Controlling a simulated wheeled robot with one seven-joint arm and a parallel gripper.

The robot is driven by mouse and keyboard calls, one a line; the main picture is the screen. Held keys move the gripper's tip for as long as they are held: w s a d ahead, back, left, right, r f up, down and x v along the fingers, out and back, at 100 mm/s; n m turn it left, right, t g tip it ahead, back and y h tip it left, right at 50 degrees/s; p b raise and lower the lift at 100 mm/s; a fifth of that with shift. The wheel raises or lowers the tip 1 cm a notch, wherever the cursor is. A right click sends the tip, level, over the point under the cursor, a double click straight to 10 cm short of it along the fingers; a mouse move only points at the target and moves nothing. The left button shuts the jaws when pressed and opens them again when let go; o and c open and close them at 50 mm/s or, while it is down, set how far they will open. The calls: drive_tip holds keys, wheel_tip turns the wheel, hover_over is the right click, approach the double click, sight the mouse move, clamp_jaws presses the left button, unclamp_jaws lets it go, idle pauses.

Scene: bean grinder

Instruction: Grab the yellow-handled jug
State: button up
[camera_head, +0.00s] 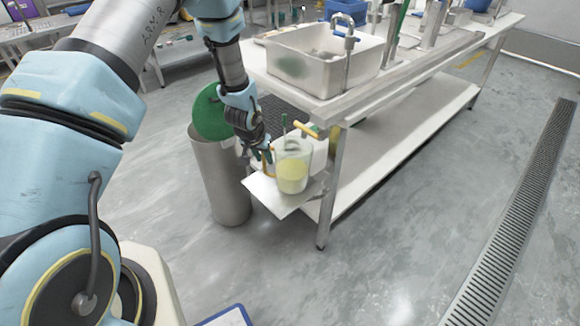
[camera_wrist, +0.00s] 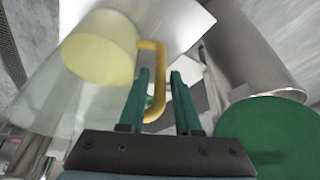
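The jug (camera_head: 293,168) is clear with yellow in its lower part. It stands upright on a small white platform (camera_head: 262,192) by the near end of the bench. Its yellow handle (camera_wrist: 160,75) is on the side facing my gripper (camera_head: 260,150). In the wrist view the jug (camera_wrist: 75,75) fills the left side. My gripper (camera_wrist: 162,85) has its two green fingers apart, and the handle shows between them, closer to the left finger. I see a gap to the right finger. I cannot tell how deep the handle sits between them.
A tall grey metal cylinder (camera_head: 217,178) stands just left of the jug, with a round green lid (camera_head: 212,112) tilted up at its top. The bench (camera_head: 330,110) with a white sink (camera_head: 318,60) is behind. A yellow lever (camera_head: 306,129) is close above the jug. The floor at right is clear.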

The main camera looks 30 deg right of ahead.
drive_tip(key=shift+w+f, duration=0.1)
drive_tip(key=shift+f, duration=0.1)
drive_tip(key=shift+c, duration=0.4)
clamp_jaws()
idle(0.9)
